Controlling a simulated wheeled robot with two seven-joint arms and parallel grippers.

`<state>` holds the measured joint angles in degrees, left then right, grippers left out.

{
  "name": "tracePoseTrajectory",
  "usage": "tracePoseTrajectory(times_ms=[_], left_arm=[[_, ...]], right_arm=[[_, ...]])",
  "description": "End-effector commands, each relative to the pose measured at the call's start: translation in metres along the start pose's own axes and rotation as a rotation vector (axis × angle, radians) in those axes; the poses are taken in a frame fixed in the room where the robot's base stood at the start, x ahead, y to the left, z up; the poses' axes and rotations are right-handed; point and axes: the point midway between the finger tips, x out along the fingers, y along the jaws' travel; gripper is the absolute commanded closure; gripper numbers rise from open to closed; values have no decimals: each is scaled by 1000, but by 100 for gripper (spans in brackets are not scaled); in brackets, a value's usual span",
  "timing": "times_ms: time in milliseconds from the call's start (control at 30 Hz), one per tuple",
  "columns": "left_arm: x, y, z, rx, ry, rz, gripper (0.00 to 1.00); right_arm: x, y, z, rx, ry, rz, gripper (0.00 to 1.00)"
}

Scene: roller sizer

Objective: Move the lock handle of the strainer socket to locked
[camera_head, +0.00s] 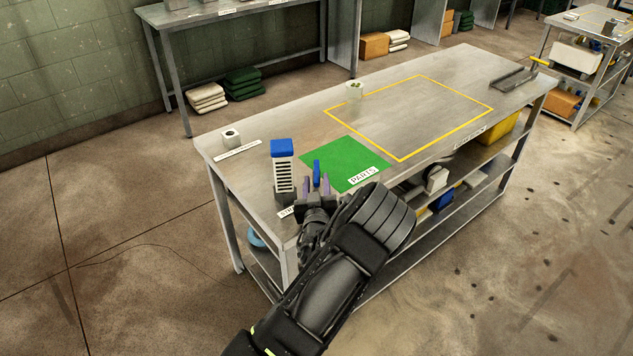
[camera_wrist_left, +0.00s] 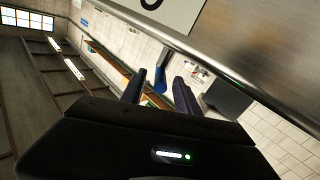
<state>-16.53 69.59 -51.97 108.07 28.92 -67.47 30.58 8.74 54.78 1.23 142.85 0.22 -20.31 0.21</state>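The strainer (camera_head: 284,172), a white slatted block with a blue cap, stands upright in the dark grey strainer socket (camera_head: 281,196) at the near left corner of the table. The blue lock handle (camera_head: 316,170) sticks up just right of it. My left gripper (camera_head: 317,184) is open, with one finger on each side of the handle. In the left wrist view the blue handle (camera_wrist_left: 160,80) shows between the spread fingers, with gaps on both sides. The handle's lower part is hidden by my gripper. My right gripper is in neither view.
The metal table (camera_head: 262,121) carries a green parts mat (camera_head: 342,157) just beyond my gripper and a yellow outlined area with clear surface. A small white fitting (camera_head: 231,137) stands at the left end and another (camera_head: 355,91) farther back. A metal channel (camera_head: 513,80) lies at the far right.

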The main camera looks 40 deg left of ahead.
Motion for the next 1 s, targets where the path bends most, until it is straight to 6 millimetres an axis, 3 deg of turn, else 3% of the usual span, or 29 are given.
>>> tracePoseTrajectory(times_ms=[200,667,1000], left_arm=[[0,0,0,0,0,0,62],[0,0,0,0,0,0,100],[0,0,0,0,0,0,100]], right_arm=[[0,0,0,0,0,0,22],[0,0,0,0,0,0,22],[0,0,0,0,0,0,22]])
